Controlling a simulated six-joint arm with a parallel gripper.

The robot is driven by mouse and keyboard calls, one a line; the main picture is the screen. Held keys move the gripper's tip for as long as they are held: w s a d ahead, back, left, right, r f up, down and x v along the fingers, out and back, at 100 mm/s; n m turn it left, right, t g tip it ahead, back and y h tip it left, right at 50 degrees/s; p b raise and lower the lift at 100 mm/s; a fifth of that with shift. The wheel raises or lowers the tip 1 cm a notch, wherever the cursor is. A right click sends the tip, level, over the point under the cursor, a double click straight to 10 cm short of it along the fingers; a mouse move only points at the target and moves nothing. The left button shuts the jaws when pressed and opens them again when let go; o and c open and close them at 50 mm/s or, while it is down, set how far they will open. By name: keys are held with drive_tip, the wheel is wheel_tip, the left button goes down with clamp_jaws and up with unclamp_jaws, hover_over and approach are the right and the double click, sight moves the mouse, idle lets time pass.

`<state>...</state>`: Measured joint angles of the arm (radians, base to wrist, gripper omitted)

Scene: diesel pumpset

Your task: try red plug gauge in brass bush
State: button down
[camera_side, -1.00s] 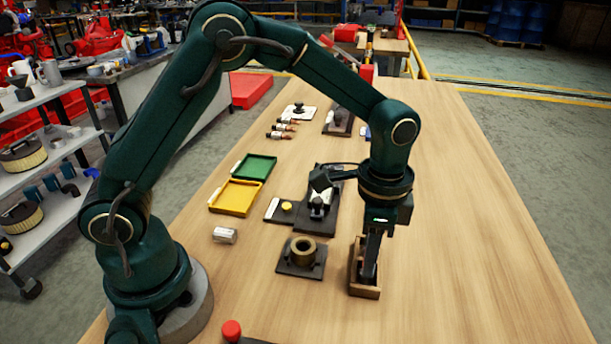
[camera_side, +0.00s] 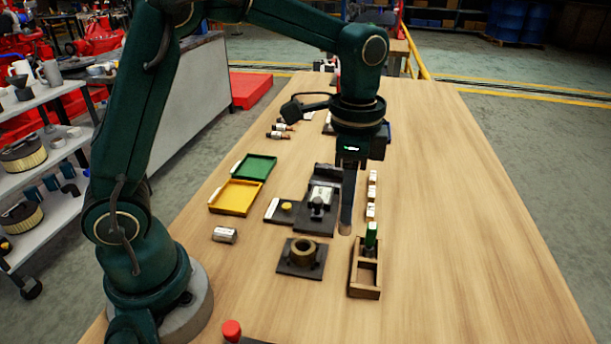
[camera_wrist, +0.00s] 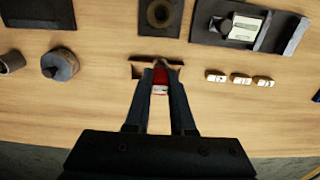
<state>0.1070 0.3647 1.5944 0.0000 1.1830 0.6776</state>
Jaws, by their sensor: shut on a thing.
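My gripper (camera_side: 348,205) is shut on the red plug gauge and holds it upright above the table, just behind the wooden rack. In the wrist view, the red plug gauge (camera_wrist: 160,82) shows between the fingers (camera_wrist: 161,70). In the side view only its grey lower end (camera_side: 345,229) shows clearly. The brass bush (camera_side: 303,250) stands on a dark square plate, to the left of and nearer than the gripper. Its round bore also shows at the top of the wrist view (camera_wrist: 159,12). The gauge is apart from the bush.
The wooden rack (camera_side: 365,293) holds a green gauge (camera_side: 371,236) upright; its nearer slot looks empty. A dark fixture (camera_side: 314,222) stands left of the gripper. Small labelled blocks (camera_side: 371,195) lie to the right. Yellow (camera_side: 236,196) and green (camera_side: 254,167) trays lie left. The table's right side is clear.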

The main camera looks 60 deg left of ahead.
drive_tip(key=a+r, duration=0.3)
drive_tip(key=a, duration=0.3)
drive_tip(key=s, duration=0.1)
drive_tip(key=s+d, duration=0.1)
drive_tip(key=s, duration=0.3)
drive_tip(key=shift+d+f, duration=0.1)
drive_tip(key=shift+d, duration=0.25)
drive_tip(key=shift+f, duration=0.1)
wheel_tip(320, 180, down, 6)
idle(0.3)
drive_tip(key=shift+f, duration=0.4)
idle(1.6)
drive_tip(key=shift+r, duration=0.35)
idle(0.7)
drive_tip(key=shift+r, duration=1.8)
drive_tip(key=shift+r, duration=0.2)
